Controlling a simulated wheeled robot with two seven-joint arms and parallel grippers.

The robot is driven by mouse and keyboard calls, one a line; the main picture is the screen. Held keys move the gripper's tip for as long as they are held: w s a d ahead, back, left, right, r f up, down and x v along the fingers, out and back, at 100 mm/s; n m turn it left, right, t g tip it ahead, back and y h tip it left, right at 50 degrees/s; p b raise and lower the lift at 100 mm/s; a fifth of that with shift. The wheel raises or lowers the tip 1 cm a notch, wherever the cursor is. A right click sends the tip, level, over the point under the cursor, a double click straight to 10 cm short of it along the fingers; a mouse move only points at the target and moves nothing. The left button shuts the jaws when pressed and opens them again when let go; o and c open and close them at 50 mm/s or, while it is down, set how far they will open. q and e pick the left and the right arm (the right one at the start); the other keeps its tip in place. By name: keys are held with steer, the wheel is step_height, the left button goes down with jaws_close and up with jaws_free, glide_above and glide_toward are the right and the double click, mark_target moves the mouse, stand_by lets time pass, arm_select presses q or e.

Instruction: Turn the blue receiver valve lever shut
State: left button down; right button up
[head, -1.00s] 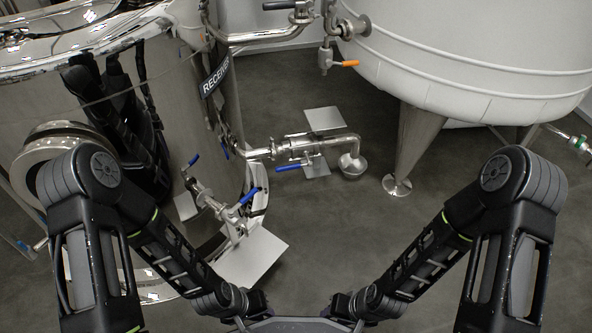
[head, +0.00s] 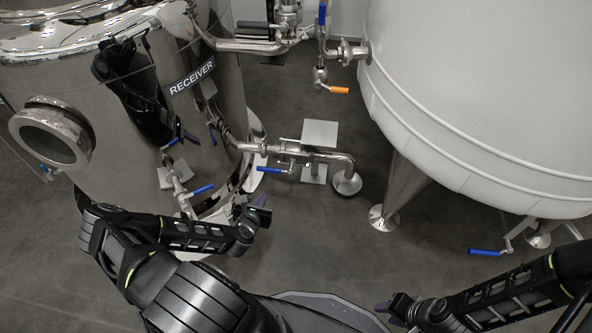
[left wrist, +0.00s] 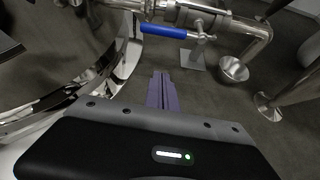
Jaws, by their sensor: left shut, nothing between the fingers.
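The steel tank labelled RECEIVER (head: 192,77) stands at the left. A steel outlet pipe (head: 322,158) runs from its lower side and turns down over a cup-shaped drain (head: 347,182). On this pipe a valve carries a blue lever (head: 271,170), lying roughly along the pipe. In the left wrist view the lever (left wrist: 165,30) is ahead of the fingers, with a visible gap. My left gripper (head: 261,201) is shut and empty, below and in front of the lever; its purple fingers (left wrist: 162,92) are together. My right gripper (head: 384,306) is low at the right, away from the valve; its opening is unclear.
Another blue lever (head: 202,189) is on a low valve beside the tank, near my left forearm. A white tank (head: 490,100) on steel legs fills the right. Its upper piping has an orange lever (head: 340,90). Open grey floor (head: 330,235) lies before the outlet pipe.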

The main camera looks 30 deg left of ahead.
mark_target(275, 170)
arm_select(q)
steer(key=shift+a+r+n+y, duration=0.1)
steer(key=shift+a+n+y, duration=0.2)
steer(key=shift+a+n, duration=0.1)
arm_select(e)
steer(key=shift+w+d+r, duration=0.1)
steer(key=shift+d, duration=0.2)
